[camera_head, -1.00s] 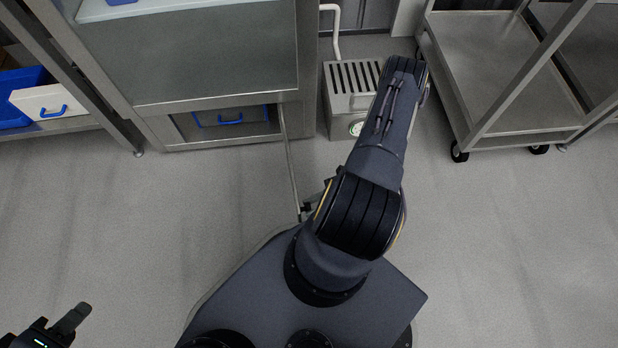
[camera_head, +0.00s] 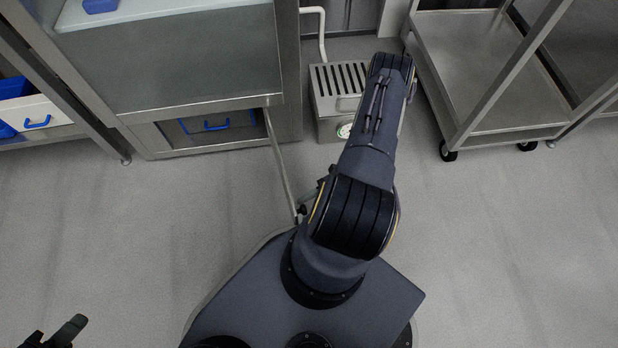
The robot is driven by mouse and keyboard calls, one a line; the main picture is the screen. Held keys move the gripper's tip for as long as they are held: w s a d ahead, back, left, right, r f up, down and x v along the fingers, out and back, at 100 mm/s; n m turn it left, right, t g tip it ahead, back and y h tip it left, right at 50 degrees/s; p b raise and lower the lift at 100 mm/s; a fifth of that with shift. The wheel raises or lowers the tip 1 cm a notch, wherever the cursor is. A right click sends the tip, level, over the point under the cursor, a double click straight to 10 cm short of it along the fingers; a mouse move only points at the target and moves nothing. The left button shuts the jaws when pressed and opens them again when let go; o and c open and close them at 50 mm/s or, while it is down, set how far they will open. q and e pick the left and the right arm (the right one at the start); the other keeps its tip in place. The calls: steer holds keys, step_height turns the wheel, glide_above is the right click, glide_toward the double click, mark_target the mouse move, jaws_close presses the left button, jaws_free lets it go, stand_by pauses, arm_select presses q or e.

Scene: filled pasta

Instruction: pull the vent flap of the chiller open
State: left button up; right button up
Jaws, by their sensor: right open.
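The chiller appears to be the steel cabinet (camera_head: 200,100) at upper left. A thin pale panel (camera_head: 280,160), seen almost edge-on, juts from the right side of its low opening toward me. It looks like the vent flap, standing well open. My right gripper (camera_head: 302,211) is at the panel's outer end, mostly hidden under my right arm. It is open; whether it touches the panel is unclear. My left gripper (camera_head: 60,333) is at the bottom left corner, cut off by the frame, far from the chiller.
A slotted steel box (camera_head: 340,85) with a gauge stands right of the cabinet. A wheeled steel cart (camera_head: 470,70) is at upper right. A shelf with bins (camera_head: 38,118) is at left. Floor is clear on both sides.

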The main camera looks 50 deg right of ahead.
steer(key=p+v, duration=0.2)
steer(key=v, duration=0.5)
steer(key=shift+s+d, duration=0.15)
steer(key=shift+d, duration=0.2)
steer(key=shift+r, duration=0.1)
